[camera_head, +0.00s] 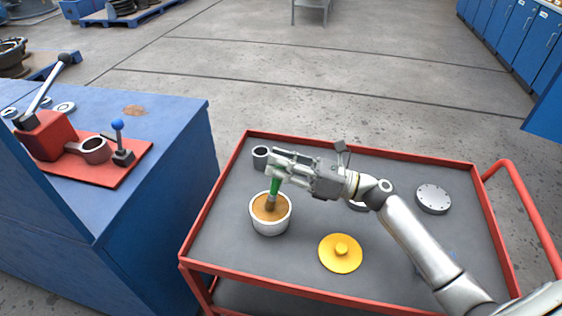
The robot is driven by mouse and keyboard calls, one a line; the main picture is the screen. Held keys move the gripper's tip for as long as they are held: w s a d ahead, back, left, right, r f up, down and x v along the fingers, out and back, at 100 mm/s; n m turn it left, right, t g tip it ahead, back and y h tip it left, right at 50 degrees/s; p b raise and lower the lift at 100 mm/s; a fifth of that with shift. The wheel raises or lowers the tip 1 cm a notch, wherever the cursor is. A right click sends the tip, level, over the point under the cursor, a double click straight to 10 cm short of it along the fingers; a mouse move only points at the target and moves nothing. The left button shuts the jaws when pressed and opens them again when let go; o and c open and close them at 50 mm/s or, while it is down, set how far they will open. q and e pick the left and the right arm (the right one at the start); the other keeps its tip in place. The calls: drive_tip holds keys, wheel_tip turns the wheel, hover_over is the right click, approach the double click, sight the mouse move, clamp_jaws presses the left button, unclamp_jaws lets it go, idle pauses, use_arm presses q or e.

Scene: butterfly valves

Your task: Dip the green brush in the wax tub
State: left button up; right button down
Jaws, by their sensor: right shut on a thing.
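The wax tub (270,227) is a white round pot with orange-brown wax in it, standing on the left part of the cart top. My right gripper (277,171) is over the tub's upper edge, shut on the green brush (275,187). The brush hangs nearly upright with its bristle end down inside the tub's opening, at or just over the wax. I cannot tell exactly how deep the bristles are. A yellow lid-like disc with a knob (341,252) lies to the right of the tub. My left gripper is out of view.
The grey cart top (215,235) has a raised red rim. A small grey cup (262,157) stands behind the tub, and a grey flange disc (433,198) lies at right. A blue bench (170,150) with a red lever fixture (97,160) stands at left.

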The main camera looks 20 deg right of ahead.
drive_tip(key=shift+r+p, duration=3.2)
drive_tip(key=shift+r, duration=0.25)
drive_tip(key=shift+f, duration=0.1)
drive_tip(key=shift+d, duration=0.15)
